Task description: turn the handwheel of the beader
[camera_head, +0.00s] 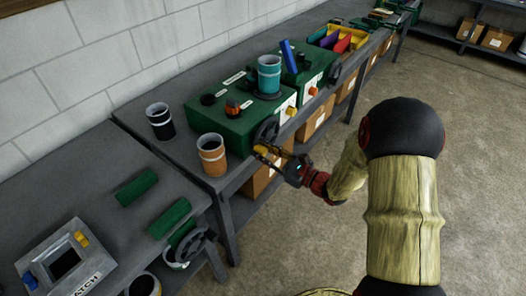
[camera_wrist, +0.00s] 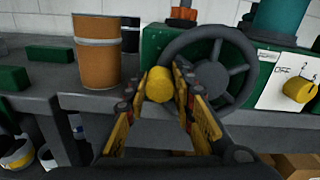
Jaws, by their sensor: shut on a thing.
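The beader is a green box machine (camera_head: 229,122) on the bench, with a dark spoked handwheel (camera_head: 267,129) on its front face. In the wrist view the handwheel (camera_wrist: 222,72) fills the upper right, with a round yellow knob (camera_wrist: 159,84) at the left of its rim. My gripper (camera_head: 264,154) is at the front of the beader. In the wrist view my gripper (camera_wrist: 162,88) has its yellow-padded fingers on both sides of the knob, shut on it. The fingers hide the lower left part of the wheel's rim.
An orange cup (camera_head: 212,160) and a black cup (camera_head: 160,122) stand left of the beader. A teal cup (camera_head: 269,75) stands on top. A second green machine (camera_head: 312,70) with an orange knob is to the right. Cardboard boxes (camera_head: 314,118) sit below. The floor (camera_head: 480,130) is clear.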

